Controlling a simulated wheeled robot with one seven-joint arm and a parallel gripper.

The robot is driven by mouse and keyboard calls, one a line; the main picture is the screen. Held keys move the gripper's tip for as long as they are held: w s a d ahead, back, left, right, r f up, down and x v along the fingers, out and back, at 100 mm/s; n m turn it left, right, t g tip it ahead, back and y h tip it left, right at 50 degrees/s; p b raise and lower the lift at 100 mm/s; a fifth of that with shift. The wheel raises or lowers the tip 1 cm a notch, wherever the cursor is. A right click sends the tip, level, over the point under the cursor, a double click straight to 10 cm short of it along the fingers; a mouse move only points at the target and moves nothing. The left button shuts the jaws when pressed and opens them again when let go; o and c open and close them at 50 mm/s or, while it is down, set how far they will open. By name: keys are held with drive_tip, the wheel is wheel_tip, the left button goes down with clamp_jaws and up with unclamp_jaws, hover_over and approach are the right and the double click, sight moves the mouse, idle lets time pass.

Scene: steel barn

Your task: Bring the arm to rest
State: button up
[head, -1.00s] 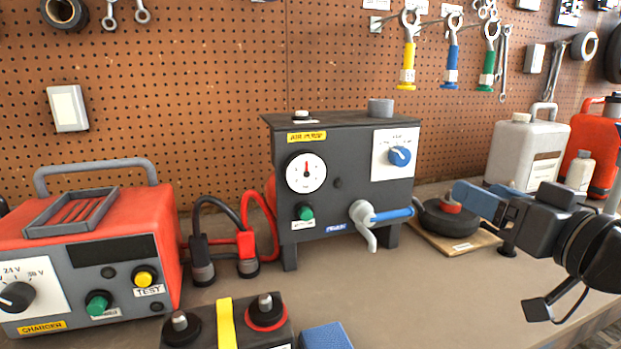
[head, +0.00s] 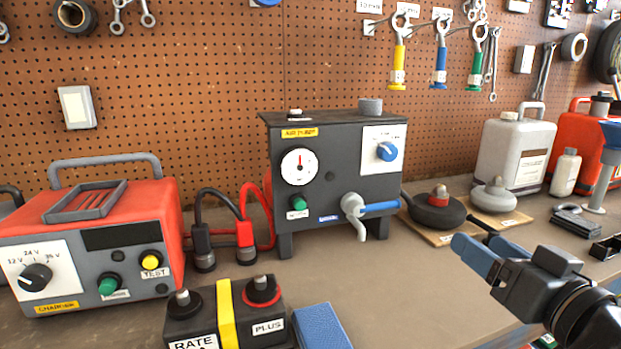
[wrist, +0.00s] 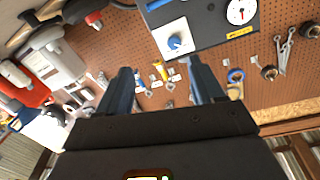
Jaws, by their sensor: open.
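My gripper (head: 473,250) is at the lower right in the head view, with blue fingers pointing left above the bench's front part. It is open and empty, apart from the things on the bench. In the wrist view its two dark blue fingers (wrist: 158,88) stand apart with only the pegboard and hanging tools behind them. The wrist view is tilted, with the black air pump (wrist: 205,22) at the top.
The air pump (head: 337,178) stands mid-bench with a blue-handled lever. A red charger (head: 92,240) is at left, a battery (head: 205,325) and blue block (head: 321,327) in front. Two round pads, a grey canister (head: 512,152) and red can are at right. The bench middle is clear.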

drive_tip(key=s+a+f+m+g+h+p, duration=0.15)
drive_tip(key=s+f+h, duration=0.25)
drive_tip(key=s+f, duration=1.2)
drive_tip(key=s+r+n, duration=0.1)
drive_tip(key=s, duration=2.2)
drive_tip(key=shift+s+a+r+n+g+p, duration=0.3)
drive_tip(key=shift+a+r+n+g+p, duration=0.05)
drive_tip(key=shift+a+r+g+p, duration=0.1)
drive_tip(key=shift+f, duration=0.1)
